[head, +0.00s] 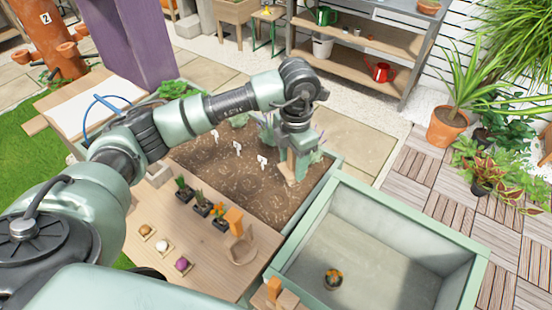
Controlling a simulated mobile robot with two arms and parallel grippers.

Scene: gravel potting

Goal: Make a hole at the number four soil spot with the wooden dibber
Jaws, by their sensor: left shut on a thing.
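My left gripper (290,166) hangs jaws down over the right part of the soil bed (205,163). It is shut on a pale wooden piece (288,181), which looks like the wooden dibber, mostly hidden by the jaws. I cannot tell whether its tip touches the soil. White number markers (237,147) stand in a row in the soil to the left of the gripper; their digits are too small to read. No number four marker can be made out; the arm and gripper cover part of the bed. My right gripper is not in view.
Several seedlings in black pots (201,209), bulbs (162,246) and a wooden holder (241,250) occupy the wooden ledge in front. A shelf (345,76) stands behind.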

